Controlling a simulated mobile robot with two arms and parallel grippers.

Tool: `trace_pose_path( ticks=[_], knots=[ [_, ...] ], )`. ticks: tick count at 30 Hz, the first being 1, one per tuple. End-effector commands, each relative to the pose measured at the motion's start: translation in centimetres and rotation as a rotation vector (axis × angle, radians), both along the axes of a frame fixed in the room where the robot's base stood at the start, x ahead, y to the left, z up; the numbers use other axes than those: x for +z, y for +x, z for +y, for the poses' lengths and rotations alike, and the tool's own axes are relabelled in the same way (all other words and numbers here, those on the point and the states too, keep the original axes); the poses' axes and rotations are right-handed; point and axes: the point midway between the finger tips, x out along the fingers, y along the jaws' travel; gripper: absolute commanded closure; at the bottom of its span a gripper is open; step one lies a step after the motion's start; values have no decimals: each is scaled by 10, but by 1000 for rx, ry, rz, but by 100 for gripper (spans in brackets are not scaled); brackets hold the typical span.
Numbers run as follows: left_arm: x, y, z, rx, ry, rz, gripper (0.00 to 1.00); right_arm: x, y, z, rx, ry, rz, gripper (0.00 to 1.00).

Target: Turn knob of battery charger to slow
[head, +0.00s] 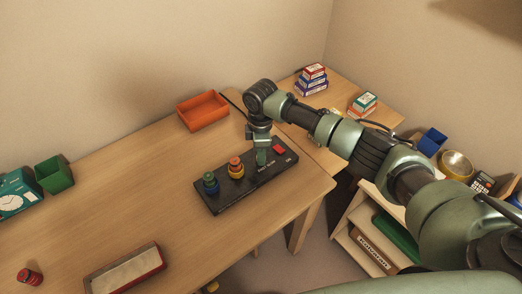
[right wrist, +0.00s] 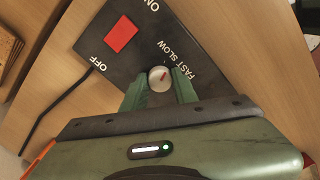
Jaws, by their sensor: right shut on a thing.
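The battery charger (head: 252,183) is a black box near the table's right front corner; its panel also shows in the right wrist view (right wrist: 140,58). Its small pale round knob (right wrist: 160,78) has a red pointer mark and sits beside the FAST and SLOW lettering (right wrist: 178,58). My right gripper (head: 262,163) points down over the charger. In the right wrist view its green fingers (right wrist: 159,85) are closed on the knob, one on each side. The gripper hides the knob in the head view. My left gripper is not in view.
A red switch (head: 280,149) with ON and OFF marks is on the charger. An orange tray (head: 203,110) lies behind. The table's left middle is clear.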

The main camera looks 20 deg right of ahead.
Motion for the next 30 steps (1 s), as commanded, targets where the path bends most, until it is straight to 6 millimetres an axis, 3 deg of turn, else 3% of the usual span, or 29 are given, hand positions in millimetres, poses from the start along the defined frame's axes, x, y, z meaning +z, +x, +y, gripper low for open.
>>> trace_pose_path(
  ticks=[12, 29, 30],
  knots=[
    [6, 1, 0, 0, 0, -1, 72, 2, 2, 0, 190, 1, -4, 100],
    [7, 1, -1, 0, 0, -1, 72, 2, 2, 0, 217, 2, -6, 100],
    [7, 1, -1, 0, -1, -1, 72, 2, 2, 0, 217, 2, -6, 61]
  ],
)
